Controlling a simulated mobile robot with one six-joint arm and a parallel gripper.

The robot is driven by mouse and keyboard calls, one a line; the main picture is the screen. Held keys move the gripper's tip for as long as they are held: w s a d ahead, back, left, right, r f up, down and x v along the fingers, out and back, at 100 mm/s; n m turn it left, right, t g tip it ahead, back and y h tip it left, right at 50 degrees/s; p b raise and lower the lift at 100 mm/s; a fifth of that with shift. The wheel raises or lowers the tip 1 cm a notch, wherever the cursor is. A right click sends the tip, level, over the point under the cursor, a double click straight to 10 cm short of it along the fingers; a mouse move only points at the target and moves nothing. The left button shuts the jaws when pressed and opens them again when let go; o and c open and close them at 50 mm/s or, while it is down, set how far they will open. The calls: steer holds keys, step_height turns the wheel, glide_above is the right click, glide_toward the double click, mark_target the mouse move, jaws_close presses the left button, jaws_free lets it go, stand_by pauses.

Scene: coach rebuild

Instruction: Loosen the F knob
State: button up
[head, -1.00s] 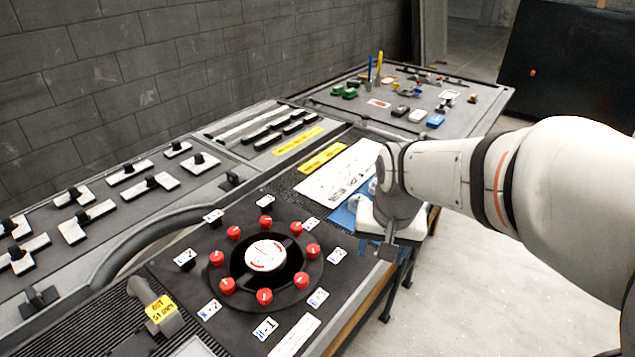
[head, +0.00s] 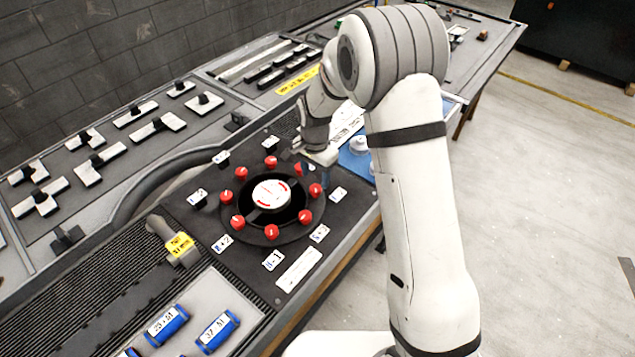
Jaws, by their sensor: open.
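A round black dial plate with a white centre disc (head: 271,194) carries a ring of several red knobs, with small white letter cards around it. I cannot read an F on any card; the nearest card in the picture seems to read H-1 (head: 272,260). My gripper (head: 300,158) is open, over the upper right of the ring. It is close to the upper-right red knob (head: 298,168), which it partly covers; I cannot tell whether they touch. The right red knob (head: 316,190) and the top red knob (head: 271,162) are clear of it.
A handle with a yellow tag (head: 179,244) stands left of the dial, and blue cylinders (head: 217,331) lie in front. A panel of black-and-white switches (head: 157,126) is at the back left. A blue item (head: 357,160) sits behind my arm.

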mark_target(315, 188)
step_height(315, 188, down, 5)
steer(key=shift+r+p, duration=0.1)
steer(key=shift+p, duration=0.3)
